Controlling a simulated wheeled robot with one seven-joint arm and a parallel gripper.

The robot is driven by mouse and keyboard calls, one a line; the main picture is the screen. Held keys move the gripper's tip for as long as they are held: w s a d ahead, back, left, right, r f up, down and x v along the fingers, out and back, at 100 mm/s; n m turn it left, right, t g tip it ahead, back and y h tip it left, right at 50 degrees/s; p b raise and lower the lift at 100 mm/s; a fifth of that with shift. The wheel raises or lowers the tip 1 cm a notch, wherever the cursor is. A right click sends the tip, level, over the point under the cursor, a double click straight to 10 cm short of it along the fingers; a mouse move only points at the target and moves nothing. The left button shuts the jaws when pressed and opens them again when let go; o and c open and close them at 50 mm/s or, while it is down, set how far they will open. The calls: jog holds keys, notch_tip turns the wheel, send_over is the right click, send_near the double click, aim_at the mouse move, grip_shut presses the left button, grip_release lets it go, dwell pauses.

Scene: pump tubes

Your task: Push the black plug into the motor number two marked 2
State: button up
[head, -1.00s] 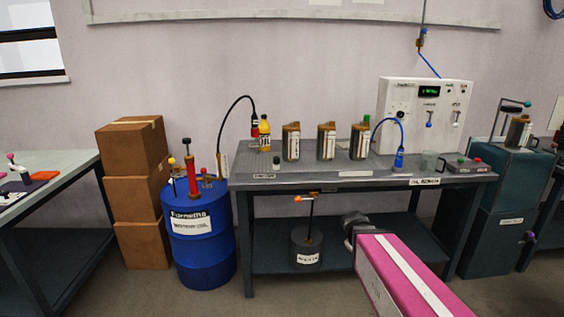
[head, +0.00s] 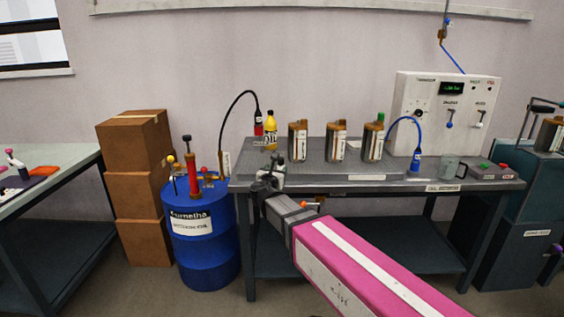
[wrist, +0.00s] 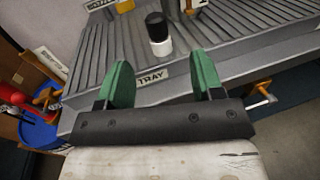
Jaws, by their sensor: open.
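A small upright piece with a black top and white lower part, likely the black plug (wrist: 158,35), stands on the ridged bench top near its front edge. My gripper (wrist: 164,72) is open and empty, its two green fingers apart. In the wrist view the plug is beyond the fingertips, between their lines. In the head view my gripper (head: 268,178) is at the bench's front left edge and partly hides that spot. Three brown units with white labels (head: 298,142) (head: 336,142) (head: 373,142) stand in a row on the bench. I cannot read a 2 on any.
A red-capped bottle and a yellow oil bottle (head: 271,128) stand at the back left of the bench (head: 345,186). A blue nozzle with a hose (head: 415,163) and a glass cup (head: 452,166) are at right. A blue drum (head: 204,250) stands left of the bench.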

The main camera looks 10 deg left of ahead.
aim_at(280, 160)
jog(key=shift+n, duration=0.3)
jog(key=w, duration=1)
jog(key=shift+w+a+r, duration=0.25)
jog(key=shift+w+a, duration=0.05)
jog(key=shift+w, duration=0.1)
jog(key=c, duration=1)
